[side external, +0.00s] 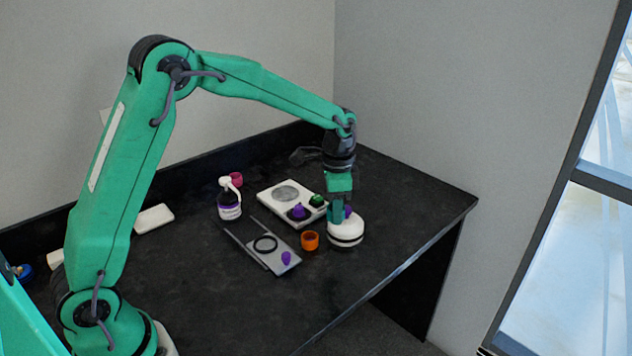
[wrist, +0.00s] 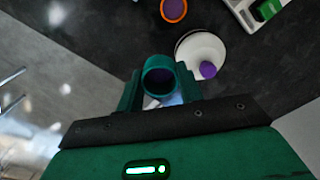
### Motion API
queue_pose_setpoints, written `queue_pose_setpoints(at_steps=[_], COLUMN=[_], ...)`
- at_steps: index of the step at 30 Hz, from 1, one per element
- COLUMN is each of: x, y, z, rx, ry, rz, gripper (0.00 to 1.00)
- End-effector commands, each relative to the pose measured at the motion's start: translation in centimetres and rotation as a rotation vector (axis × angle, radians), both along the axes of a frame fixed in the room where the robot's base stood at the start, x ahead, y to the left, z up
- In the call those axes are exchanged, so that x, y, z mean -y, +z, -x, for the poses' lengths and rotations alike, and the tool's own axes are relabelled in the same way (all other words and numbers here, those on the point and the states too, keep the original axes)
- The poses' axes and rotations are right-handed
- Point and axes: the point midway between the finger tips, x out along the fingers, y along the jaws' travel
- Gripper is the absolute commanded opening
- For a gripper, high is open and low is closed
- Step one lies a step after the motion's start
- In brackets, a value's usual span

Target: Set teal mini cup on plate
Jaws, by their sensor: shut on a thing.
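The teal mini cup (wrist: 158,66) is between the two fingers of my gripper (wrist: 158,88) in the wrist view, its round dark opening facing the camera. My gripper is shut on it. In the side view my gripper (side external: 339,213) points down at the white round plate-like thing (side external: 346,233), and the cup blends with the green fingers. The plate-like thing has a dark band and also shows in the wrist view (wrist: 196,48), just beyond the cup. A small purple piece (wrist: 208,69) appears on it. I cannot tell whether the cup touches it.
An orange cup (side external: 310,240) stands left of the plate-like thing. A white tray (side external: 270,204) with a grey disc, purple piece and green piece lies behind. A grey slab (side external: 275,264) holds a black ring and purple piece. A white-and-dark bottle (side external: 229,204) stands farther left. The front right tabletop is clear.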

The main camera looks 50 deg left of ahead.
Motion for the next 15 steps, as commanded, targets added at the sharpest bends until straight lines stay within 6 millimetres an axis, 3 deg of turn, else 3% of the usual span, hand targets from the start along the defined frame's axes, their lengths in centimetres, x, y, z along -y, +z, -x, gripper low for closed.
queue_pose_setpoints(at_steps=[1,6,15], x=[-1.8,-7.3,-17.5], y=[-0.1,-0.3,-0.9], z=[-1.0,-3.3,-5.5], rx=[0.0,0.0,0.0], ry=[0.023,0.081,0.175], rz=[0.0,0.0,0.0], gripper=[0.15,0.15,0.15])
